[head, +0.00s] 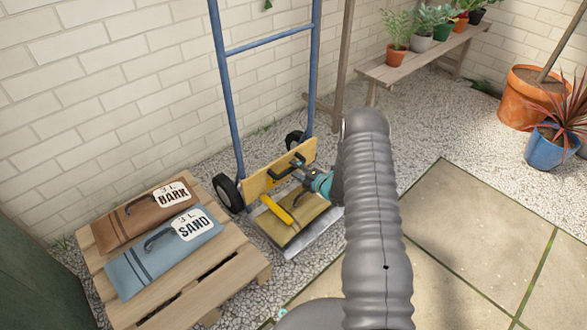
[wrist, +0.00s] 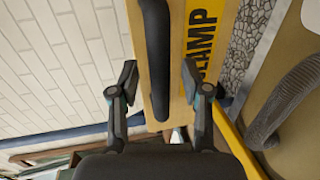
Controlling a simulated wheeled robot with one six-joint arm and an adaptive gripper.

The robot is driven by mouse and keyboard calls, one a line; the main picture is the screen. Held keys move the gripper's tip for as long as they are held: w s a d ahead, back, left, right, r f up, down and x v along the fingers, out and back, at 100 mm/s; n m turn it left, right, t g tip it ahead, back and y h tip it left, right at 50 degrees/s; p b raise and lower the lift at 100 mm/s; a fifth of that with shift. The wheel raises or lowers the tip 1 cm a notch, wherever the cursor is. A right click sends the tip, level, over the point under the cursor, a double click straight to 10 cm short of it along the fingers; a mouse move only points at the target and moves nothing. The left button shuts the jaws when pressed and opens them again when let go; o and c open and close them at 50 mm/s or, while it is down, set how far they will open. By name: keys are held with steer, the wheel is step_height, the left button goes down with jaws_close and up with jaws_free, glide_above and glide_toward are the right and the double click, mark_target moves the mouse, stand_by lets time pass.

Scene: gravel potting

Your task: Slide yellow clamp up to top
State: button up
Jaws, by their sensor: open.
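The clamp is a yellow-tan board (head: 256,187) set across the lower part of the blue hand truck (head: 226,95). In the wrist view the board (wrist: 177,18) carries a yellow label reading "CLAMP" and a dark bar handle (wrist: 157,45). My gripper (head: 297,171) is at the board. In the wrist view my gripper (wrist: 160,82) is open, with one finger on each side of the handle. Whether a finger touches it I cannot tell. My arm hides part of the truck's right side.
An olive bag (head: 287,226) with a yellow bar (head: 276,209) lies on the truck's toe plate. A pallet (head: 238,262) at the left holds a bark bag (head: 143,222) and a sand bag (head: 158,262). A bench (head: 432,55) with potted plants stands behind. Paving (head: 480,225) at the right is clear.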

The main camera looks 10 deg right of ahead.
steer(key=shift+x, duration=0.95)
jaws_close()
steer(key=shift+r, duration=0.15)
